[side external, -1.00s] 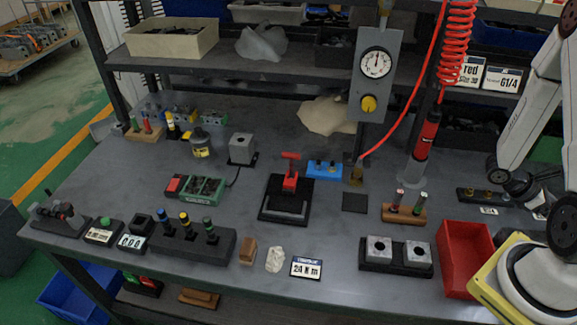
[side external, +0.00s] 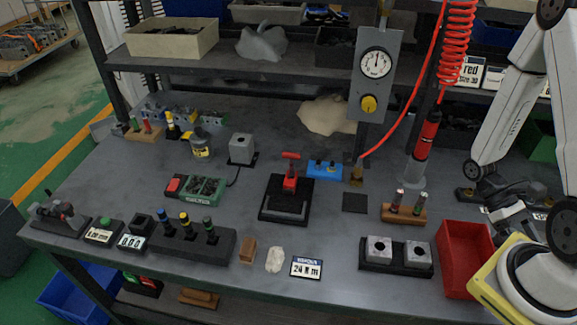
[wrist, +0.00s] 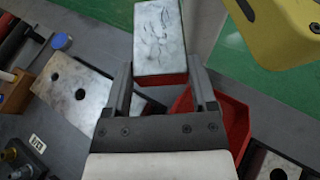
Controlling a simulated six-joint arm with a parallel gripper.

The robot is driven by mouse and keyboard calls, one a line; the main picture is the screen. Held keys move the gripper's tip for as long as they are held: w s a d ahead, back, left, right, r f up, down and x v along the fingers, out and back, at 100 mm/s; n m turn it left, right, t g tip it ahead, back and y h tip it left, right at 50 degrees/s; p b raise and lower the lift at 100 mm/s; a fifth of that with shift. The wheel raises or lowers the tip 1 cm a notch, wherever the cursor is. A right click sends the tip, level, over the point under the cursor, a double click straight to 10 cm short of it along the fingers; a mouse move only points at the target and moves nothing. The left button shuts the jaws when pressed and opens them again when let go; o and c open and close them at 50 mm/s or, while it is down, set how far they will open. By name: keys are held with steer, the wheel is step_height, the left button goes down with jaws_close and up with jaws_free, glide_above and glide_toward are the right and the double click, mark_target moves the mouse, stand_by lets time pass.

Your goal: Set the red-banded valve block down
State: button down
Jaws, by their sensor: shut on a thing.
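The valve block (wrist: 160,38) is a grey metal block with a scuffed, marked top face. A red band shows along its lower edge in the wrist view. My gripper (wrist: 162,80) is shut on it, with one finger on each side. In the side view my gripper (side external: 513,214) hangs at the right of the bench, behind the red bin. The block is hard to make out there. I cannot tell how high it is above the bench.
The red bin (side external: 466,252) is at the right; it also shows beyond my gripper in the wrist view (wrist: 237,112). A black tray (side external: 384,268) with two grey holed blocks is left of it. A red-handled fixture (side external: 288,202) stands mid-bench. A coiled red hose (side external: 457,45) hangs above.

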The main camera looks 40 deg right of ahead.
steer(key=w+a+r+m+t+y, duration=0.1)
steer(key=w+a+m+t+y, duration=0.4)
steer(key=a, duration=0.4)
steer(key=w+a+r+m+t+y, duration=0.1)
steer(key=w+a+m+t+y, duration=0.2)
steer(key=w+a+m+y, duration=0.45)
steer(key=w+a+m+t+h, duration=0.2)
steer(key=w+m+t, duration=0.4)
steer(key=w+t, duration=0.1)
steer(key=w+a+m+t+h, duration=0.3)
steer(key=w+m+t, duration=0.3)
steer(key=w+t, duration=0.1)
steer(key=shift+w+r+t+h, duration=0.35)
steer(key=shift+w+r+t, duration=0.1)
steer(key=shift+w, duration=0.45)
steer(key=shift+a, duration=0.1)
